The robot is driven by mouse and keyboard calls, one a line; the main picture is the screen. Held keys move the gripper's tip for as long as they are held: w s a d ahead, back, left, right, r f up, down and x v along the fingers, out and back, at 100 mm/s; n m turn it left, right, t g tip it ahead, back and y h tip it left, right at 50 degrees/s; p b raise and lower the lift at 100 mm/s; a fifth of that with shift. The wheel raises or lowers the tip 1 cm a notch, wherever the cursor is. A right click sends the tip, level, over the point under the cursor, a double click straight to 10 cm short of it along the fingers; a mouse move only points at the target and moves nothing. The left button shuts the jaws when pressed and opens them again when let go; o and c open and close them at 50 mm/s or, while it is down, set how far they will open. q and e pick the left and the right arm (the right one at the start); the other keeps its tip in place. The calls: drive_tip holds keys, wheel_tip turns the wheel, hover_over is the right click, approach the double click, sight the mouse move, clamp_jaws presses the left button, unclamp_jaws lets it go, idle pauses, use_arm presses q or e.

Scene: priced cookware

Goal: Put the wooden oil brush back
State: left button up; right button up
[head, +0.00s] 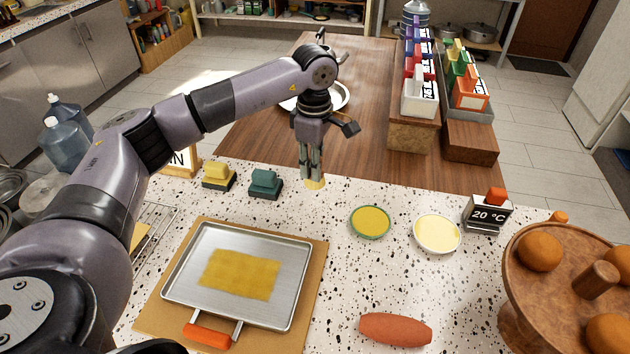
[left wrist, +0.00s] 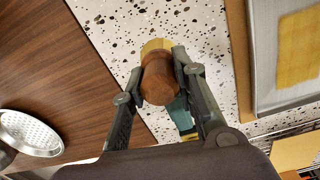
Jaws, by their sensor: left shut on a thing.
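The wooden oil brush (left wrist: 159,82) has a round brown wooden handle and a yellowish tip. My left gripper (left wrist: 158,70) is shut on its handle. In the head view my left gripper (head: 311,165) points down near the back edge of the speckled counter, with the yellow tip of the brush (head: 315,184) below its fingers. The fingers hide most of the handle there. I cannot tell whether the tip touches the counter. A green-rimmed dish of yellow liquid (head: 370,222) stands to the right of the brush. My right gripper is in neither view.
A metal tray (head: 180,278) with a yellow patch lies on a brown board at front left. Yellow (head: 218,176) and green (head: 265,183) blocks stand left of the gripper. A cream dish (head: 437,234), temperature sign (head: 487,213) and wooden stand (head: 530,275) are right.

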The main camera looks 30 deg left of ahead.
sight(315, 185)
use_arm(q)
wheel_tip(315, 185, down, 3)
drive_tip(key=shift+r, duration=0.15)
wheel_tip(315, 185, down, 4)
drive_tip(key=shift+p, duration=0.6)
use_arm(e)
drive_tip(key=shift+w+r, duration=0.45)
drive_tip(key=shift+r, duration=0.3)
use_arm(q)
drive_tip(key=shift+f, duration=0.25)
drive_tip(key=o, duration=1)
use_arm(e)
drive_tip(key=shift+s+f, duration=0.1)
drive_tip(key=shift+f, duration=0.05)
use_arm(q)
drive_tip(key=shift+r, duration=0.15)
